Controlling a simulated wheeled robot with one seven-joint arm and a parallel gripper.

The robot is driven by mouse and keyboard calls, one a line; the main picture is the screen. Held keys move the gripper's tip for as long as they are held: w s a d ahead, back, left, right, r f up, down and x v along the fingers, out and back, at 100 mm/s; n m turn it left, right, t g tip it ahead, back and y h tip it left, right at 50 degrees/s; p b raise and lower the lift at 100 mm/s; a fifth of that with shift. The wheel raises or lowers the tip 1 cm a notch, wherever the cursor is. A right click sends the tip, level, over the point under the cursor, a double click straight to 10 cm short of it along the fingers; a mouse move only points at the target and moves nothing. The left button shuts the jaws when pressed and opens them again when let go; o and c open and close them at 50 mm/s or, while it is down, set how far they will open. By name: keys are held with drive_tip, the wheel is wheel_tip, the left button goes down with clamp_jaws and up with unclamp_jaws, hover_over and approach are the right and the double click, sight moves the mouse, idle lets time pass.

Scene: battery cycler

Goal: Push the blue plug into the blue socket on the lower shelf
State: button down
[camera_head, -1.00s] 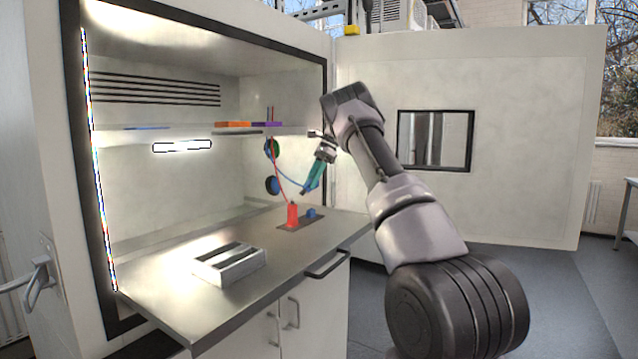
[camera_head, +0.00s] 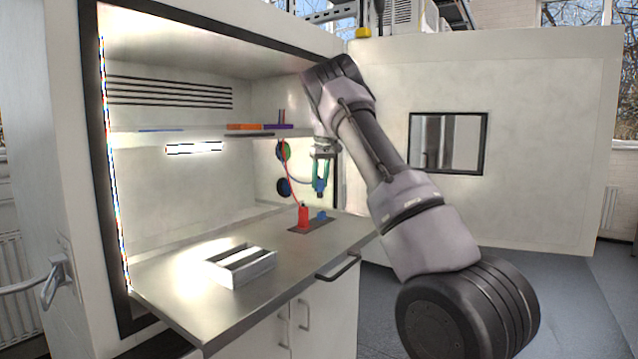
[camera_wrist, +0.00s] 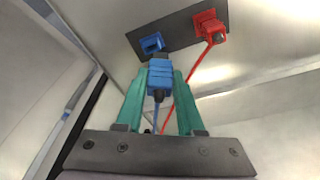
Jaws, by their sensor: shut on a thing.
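My gripper (camera_head: 320,172) is shut on the blue plug (camera_wrist: 160,78), with its teal fingers on either side of the plug. In the head view the fingers point straight down, and the plug (camera_head: 319,186) hangs above the worktop. The blue socket (camera_head: 321,215) is on a dark plate on the worktop below. In the wrist view the blue socket (camera_wrist: 152,43) shows just beyond the plug's end, slightly left of it. In the head view a gap separates plug and socket. The plug's blue cable (camera_wrist: 157,112) runs back between the fingers.
A red plug (camera_head: 304,215) with a red cable stands beside the blue socket on the dark plate (camera_wrist: 178,37). A grey tray (camera_head: 240,268) sits on the worktop (camera_head: 190,290) to the left. An upper shelf (camera_head: 200,137) holds orange and purple items.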

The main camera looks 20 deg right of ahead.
drive_tip(key=shift+w+d+f+n+t+y, duration=0.25)
drive_tip(key=shift+d+f+n+y, duration=0.15)
drive_tip(key=shift+f+n, duration=0.5)
drive_tip(key=shift+w+d+f+n+t+y, duration=0.2)
drive_tip(key=shift+d+f+n+y, duration=0.15)
drive_tip(key=shift+f+n, duration=0.55)
drive_tip(key=shift+w+d+f+n+t+y, duration=0.3)
drive_tip(key=shift+f+n+y, duration=0.15)
drive_tip(key=shift+f+n, duration=0.4)
drive_tip(key=shift+f, duration=1.4)
idle(2.0)
drive_tip(key=shift+c, duration=2.2)
unclamp_jaws()
drive_tip(key=shift+r, duration=0.1)
